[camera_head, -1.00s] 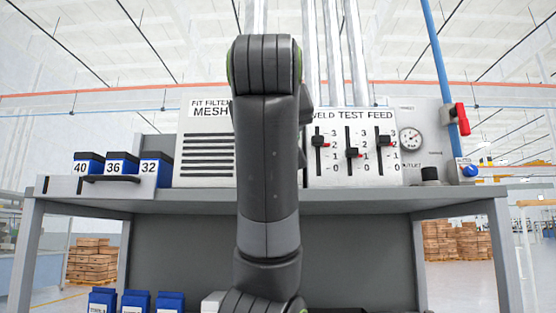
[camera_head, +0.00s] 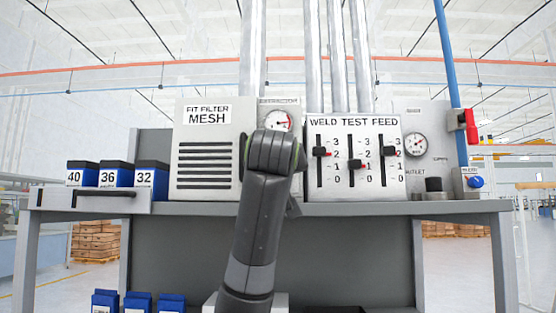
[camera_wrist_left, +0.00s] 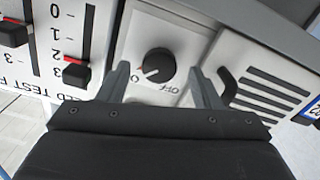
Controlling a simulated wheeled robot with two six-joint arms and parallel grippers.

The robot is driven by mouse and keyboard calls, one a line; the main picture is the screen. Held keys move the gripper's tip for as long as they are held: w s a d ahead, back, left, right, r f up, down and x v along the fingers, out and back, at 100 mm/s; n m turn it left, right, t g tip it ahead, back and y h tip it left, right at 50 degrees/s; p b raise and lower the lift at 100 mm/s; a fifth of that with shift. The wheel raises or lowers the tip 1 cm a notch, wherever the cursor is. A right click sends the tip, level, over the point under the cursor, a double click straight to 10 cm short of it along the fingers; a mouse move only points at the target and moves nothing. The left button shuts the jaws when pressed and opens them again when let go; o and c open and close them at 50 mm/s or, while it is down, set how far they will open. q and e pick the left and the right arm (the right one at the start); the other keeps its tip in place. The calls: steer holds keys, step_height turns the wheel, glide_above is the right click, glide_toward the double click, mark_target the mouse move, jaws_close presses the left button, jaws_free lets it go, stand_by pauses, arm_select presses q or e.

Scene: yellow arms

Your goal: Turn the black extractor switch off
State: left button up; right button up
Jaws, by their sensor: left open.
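The black extractor switch (camera_wrist_left: 154,64) is a round knob on a pale panel in the left wrist view, with an orange pointer mark. My left gripper (camera_wrist_left: 163,78) is open, with one finger to each side of the knob in the picture and nothing held. I cannot tell how far the fingertips are from the panel. In the head view my arm hides the knob and the gripper, below a round gauge (camera_head: 278,121). My right gripper is not in view.
The FIT FILTER MESH panel (camera_head: 208,138) stands left of the knob's panel and the WELD TEST FEED slider panel (camera_head: 333,187) right of it. Numbered blue boxes (camera_head: 116,176) stand at the left. A dial (camera_head: 415,146), red valve handle (camera_head: 468,126) and blue knob (camera_head: 475,182) are at the right.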

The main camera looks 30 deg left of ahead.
arm_select(q)
steer(key=shift+p+x, duration=0.4)
steer(key=shift+x, duration=0.9)
steer(key=shift+c, duration=0.5)
steer(key=c, duration=0.9)
steer(key=n+b, duration=0.9)
steer(key=n, duration=0.8)
steer(key=shift+d+n, duration=0.1)
steer(key=shift+n, duration=0.3)
